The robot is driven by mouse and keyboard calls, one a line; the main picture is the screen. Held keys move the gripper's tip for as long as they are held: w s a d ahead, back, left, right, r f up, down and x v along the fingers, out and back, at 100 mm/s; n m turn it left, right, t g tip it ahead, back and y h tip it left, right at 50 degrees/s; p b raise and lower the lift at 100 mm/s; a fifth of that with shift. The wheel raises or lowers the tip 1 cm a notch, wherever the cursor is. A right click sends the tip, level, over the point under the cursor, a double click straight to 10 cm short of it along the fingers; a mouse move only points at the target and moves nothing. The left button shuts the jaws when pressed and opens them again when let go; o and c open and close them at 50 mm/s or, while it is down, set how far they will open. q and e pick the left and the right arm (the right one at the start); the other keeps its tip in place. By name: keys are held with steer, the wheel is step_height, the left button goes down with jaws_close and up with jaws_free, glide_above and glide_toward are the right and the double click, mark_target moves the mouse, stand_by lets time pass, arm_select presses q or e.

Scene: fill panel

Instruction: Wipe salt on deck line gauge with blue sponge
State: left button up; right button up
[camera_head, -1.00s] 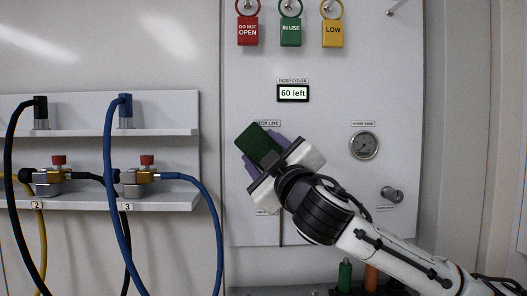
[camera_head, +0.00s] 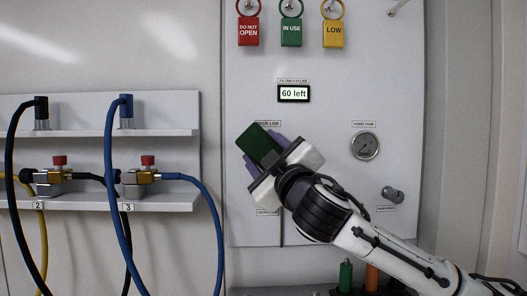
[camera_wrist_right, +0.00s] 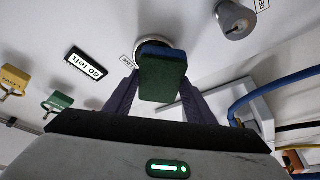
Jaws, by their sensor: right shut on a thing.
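My right gripper (camera_head: 265,152) is shut on the blue sponge (camera_head: 254,139), with its purple fingers on either side. In the head view the sponge shows a dark green face; in the right wrist view the sponge (camera_wrist_right: 163,76) has a blue layer and a green layer. The sponge is held at the panel, just below the deck line label (camera_head: 267,123). The deck line gauge (camera_wrist_right: 150,45) shows only as a pale round rim behind the sponge in the wrist view; the sponge hides its face and any salt. Whether they touch is unclear. My left gripper is not in view.
The panel carries a second gauge (camera_head: 365,145), a knob (camera_head: 392,194), a display reading "60 left" (camera_head: 293,94) and red, green and yellow tags (camera_head: 291,32) on top. Shelves (camera_head: 170,200) with valves and blue, black and yellow hoses stand at left. Bottles (camera_head: 346,275) stand below.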

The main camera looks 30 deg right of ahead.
mark_target(276, 150)
steer(key=shift+w+d, duration=0.35)
steer(key=shift+w, duration=0.45)
steer(key=shift+d, duration=0.1)
steer(key=shift+s+d, duration=0.45)
steer(key=shift+d, duration=0.4)
steer(key=shift+s+d, duration=0.45)
steer(key=shift+d, duration=0.35)
steer(key=shift+w+d, duration=0.1)
steer(key=shift+w+a+r, duration=0.1)
steer(key=shift+w+a, duration=0.2)
steer(key=shift+a, duration=0.4)
steer(key=shift+w+a+p, duration=0.2)
steer(key=shift+w+a, duration=0.05)
steer(key=shift+a, duration=0.2)
steer(key=shift+w+a+p, duration=0.2)
steer(key=shift+a, duration=0.25)
steer(key=shift+w+a+f, duration=0.2)
steer(key=shift+a, duration=0.05)
